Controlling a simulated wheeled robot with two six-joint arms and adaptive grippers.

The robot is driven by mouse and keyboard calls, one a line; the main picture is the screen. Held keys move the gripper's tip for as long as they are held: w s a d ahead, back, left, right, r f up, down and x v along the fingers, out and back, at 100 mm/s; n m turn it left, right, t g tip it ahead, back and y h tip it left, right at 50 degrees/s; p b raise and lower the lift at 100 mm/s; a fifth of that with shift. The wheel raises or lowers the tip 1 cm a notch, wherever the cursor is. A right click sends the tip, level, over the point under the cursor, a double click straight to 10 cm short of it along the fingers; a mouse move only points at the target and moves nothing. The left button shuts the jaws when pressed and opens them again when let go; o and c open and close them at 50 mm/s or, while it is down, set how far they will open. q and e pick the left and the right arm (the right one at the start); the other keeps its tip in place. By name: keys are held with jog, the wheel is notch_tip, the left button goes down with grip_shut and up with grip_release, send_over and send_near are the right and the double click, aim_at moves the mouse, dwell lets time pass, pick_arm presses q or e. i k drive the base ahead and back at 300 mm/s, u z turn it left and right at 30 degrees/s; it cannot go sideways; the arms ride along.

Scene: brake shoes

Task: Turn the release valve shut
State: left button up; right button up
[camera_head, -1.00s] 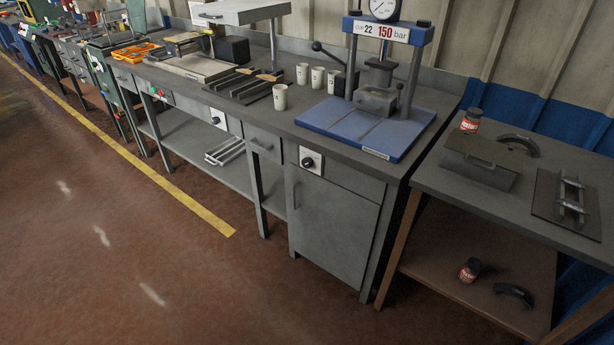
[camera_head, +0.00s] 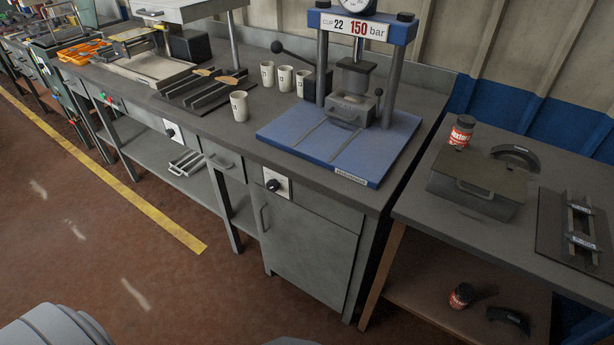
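A blue press (camera_head: 340,150) stands on the grey workbench, with a gauge (camera_head: 358,4) at its top and a sign reading "CUP 22 150 bar". A black-knobbed lever (camera_head: 290,55) reaches out from its left side. A small dark knob (camera_head: 378,92) shows at the right of the press's inner block; I cannot tell whether it is the release valve or how far it is turned. A black dial on a white plate (camera_head: 273,185) is on the bench front below. Neither gripper is in view; only rounded grey parts of mine show at the bottom edge.
White cups (camera_head: 239,106) stand left of the press. A side table (camera_head: 410,203) at the right holds a grey box (camera_head: 478,185), a red-labelled jar (camera_head: 461,131), a curved brake shoe (camera_head: 516,157) and a dark plate with rails. The floor in front of the bench is clear.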

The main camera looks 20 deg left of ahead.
aim_at(272, 185)
jog(key=u, duration=0.35)
jog(key=i, duration=0.85)
jog(key=u, duration=0.7)
